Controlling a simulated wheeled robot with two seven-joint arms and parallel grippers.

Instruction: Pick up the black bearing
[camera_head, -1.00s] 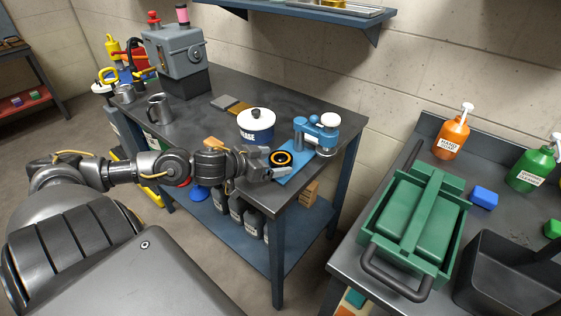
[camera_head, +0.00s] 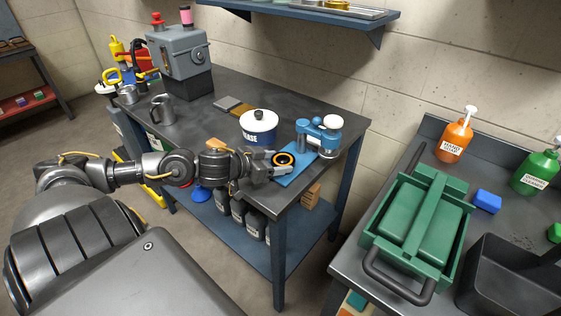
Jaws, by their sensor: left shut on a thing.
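The black bearing (camera_head: 284,159) is a dark ring with an orange-yellow inner band, at the front end of the blue base plate (camera_head: 300,174) of a blue press-like tool (camera_head: 318,136) on the dark workbench. My left gripper (camera_head: 280,165) reaches in from the left and is shut on the near-left side of the bearing. Its fingertips are small and partly merge with the bearing. I cannot tell whether the bearing is clear of the plate. My right gripper is out of view.
A white and blue grease tin (camera_head: 259,127) stands just behind the gripper. Metal mugs (camera_head: 162,109) and a grey machine (camera_head: 179,52) are further left. On the right bench (camera_head: 343,262) are a green toolbox (camera_head: 418,222), soap bottles (camera_head: 454,138) and a blue block (camera_head: 487,201).

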